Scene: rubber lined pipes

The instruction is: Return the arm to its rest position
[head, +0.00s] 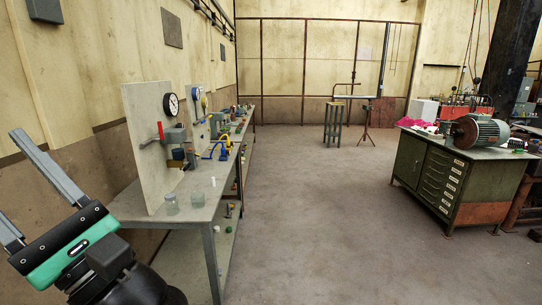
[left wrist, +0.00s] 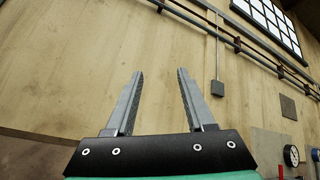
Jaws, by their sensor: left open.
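My left gripper (head: 24,190) is at the lower left of the head view, raised and pointing up toward the wall. Its two grey fingers are spread apart with nothing between them. In the left wrist view the same open fingers (left wrist: 159,100) show against the bare beige wall (left wrist: 60,80). The gripper is to the left of the workbench and apart from the things on it. My right gripper is in neither view.
A green cabinet (head: 440,178) with a motor (head: 478,133) stands at right. The floor (head: 310,220) between is clear.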

